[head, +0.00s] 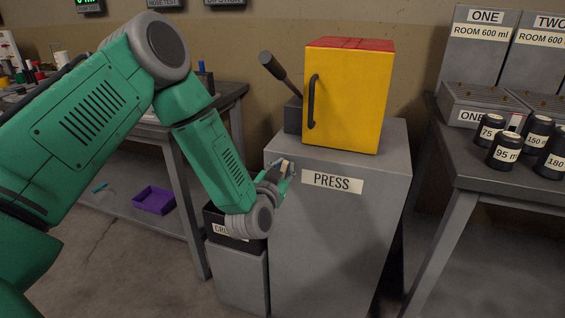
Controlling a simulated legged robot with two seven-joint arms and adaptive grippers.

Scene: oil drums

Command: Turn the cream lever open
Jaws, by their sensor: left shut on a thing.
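A small cream piece, which looks like the cream lever (285,164), shows at the upper left of the front of the grey press cabinet (340,235). My left gripper (281,172) is at it, with its fingers shut on it. The fingers and wrist hide most of the lever, so its exact angle cannot be told. My right gripper is not in view.
A yellow box with a red top (345,100) and a dark handle stands on the press, with a dark-handled arm (279,72) beside it. A black bin (232,222) stands left of the press. Right, a bench (490,190) holds black weights (504,152).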

